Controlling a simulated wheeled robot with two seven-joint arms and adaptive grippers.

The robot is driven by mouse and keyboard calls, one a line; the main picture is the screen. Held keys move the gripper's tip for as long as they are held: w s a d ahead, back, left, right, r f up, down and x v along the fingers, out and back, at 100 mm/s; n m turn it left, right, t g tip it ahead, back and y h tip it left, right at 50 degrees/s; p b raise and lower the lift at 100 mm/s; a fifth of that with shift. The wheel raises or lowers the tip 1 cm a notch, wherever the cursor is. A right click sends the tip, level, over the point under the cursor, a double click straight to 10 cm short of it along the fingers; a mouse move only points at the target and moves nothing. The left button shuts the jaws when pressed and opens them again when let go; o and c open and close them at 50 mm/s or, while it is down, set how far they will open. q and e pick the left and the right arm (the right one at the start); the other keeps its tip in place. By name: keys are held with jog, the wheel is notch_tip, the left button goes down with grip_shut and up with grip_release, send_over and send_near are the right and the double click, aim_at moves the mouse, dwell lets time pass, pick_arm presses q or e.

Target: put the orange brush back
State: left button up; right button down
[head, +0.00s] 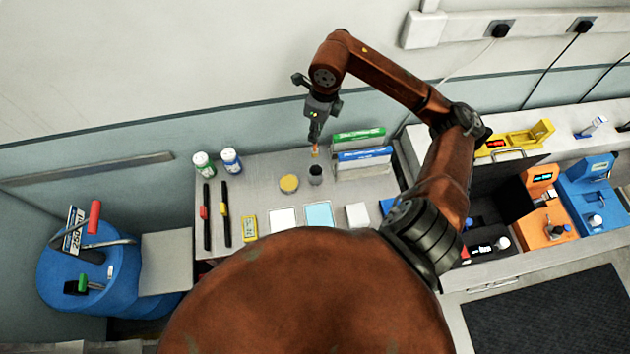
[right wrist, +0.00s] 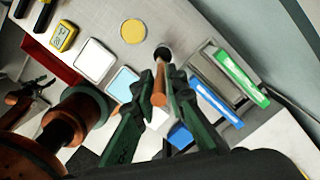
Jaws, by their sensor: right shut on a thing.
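My right gripper (head: 316,142) is shut on the orange brush (head: 315,152) and holds it upright above the table. In the right wrist view the brush (right wrist: 159,92) stands between the green-black fingers (right wrist: 160,82). Its tip points to the dark grey round cup (right wrist: 162,52). In the head view that cup (head: 315,174) stands on the table just below the brush, which appears apart from it. The part of the brush inside the jaws is hidden.
A yellow round lid (head: 289,184) lies left of the cup. Green and blue boxes (head: 361,153) stand close on its right. Two capped bottles (head: 231,160), markers, a yellow timer (head: 249,227) and flat pads (head: 319,214) occupy the rest of the table.

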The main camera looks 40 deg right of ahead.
aim_at(316, 150)
notch_tip(316, 150, down, 6)
jog(key=b, duration=0.5)
jog(key=shift+s, duration=0.1)
notch_tip(316, 150, down, 10)
jog(key=p, duration=0.1)
jog(key=shift+r, duration=0.15)
jog(key=c, duration=1.9)
grip_release()
jog(key=shift+c, duration=0.2)
